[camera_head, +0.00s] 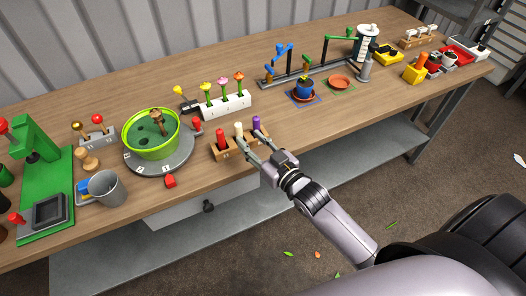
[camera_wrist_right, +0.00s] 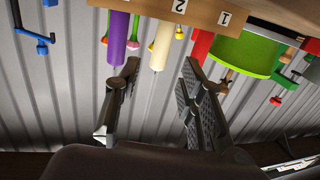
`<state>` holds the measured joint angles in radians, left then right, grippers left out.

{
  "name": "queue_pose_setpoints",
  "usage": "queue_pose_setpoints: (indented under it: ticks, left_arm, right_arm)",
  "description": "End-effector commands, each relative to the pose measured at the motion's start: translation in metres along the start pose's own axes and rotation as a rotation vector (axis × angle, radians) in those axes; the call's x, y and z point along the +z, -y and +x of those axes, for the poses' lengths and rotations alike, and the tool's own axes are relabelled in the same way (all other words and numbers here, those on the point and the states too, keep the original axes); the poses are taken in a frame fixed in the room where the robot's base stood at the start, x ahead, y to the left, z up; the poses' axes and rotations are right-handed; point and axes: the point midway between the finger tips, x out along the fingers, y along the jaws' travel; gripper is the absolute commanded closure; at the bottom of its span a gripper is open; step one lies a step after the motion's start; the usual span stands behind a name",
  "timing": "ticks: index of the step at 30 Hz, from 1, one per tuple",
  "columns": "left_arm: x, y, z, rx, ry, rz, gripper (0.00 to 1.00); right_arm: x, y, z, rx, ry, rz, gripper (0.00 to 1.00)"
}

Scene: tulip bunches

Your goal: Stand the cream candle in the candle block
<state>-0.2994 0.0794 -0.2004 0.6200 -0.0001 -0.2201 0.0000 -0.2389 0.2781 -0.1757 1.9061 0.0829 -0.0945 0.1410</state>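The candle block (camera_head: 237,149) is a small wooden block at the table's front edge, with number labels on its face. The cream candle (camera_head: 239,131) stands upright at its middle, between a red candle (camera_head: 220,138) and a purple candle (camera_head: 256,124). My right gripper (camera_head: 260,146) is open and empty, in front of the block on the purple candle's side. In the right wrist view, which is upside down, the cream candle (camera_wrist_right: 160,48) shows beyond the gap between the open fingers (camera_wrist_right: 160,75); the purple candle (camera_wrist_right: 118,45) is beside one finger. My left gripper is out of view.
A green pot (camera_head: 150,136) stands on a grey turntable left of the block.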

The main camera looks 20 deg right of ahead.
Motion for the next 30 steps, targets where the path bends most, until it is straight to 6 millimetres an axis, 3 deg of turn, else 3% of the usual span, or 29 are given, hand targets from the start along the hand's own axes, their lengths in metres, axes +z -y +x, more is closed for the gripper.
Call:
queue_pose_setpoints:
  ticks: [3, 9, 30]
  left_arm:
    - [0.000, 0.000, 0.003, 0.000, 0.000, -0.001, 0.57]
    - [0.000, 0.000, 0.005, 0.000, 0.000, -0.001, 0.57]
    - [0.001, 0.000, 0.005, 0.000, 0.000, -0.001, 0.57]
  right_arm:
    - [0.002, 0.000, -0.025, 0.000, 0.002, 0.000, 0.64]
    - [0.001, -0.001, -0.047, 0.001, 0.001, 0.000, 0.64]
    - [0.002, 0.001, -0.053, 0.004, 0.017, 0.001, 0.64]
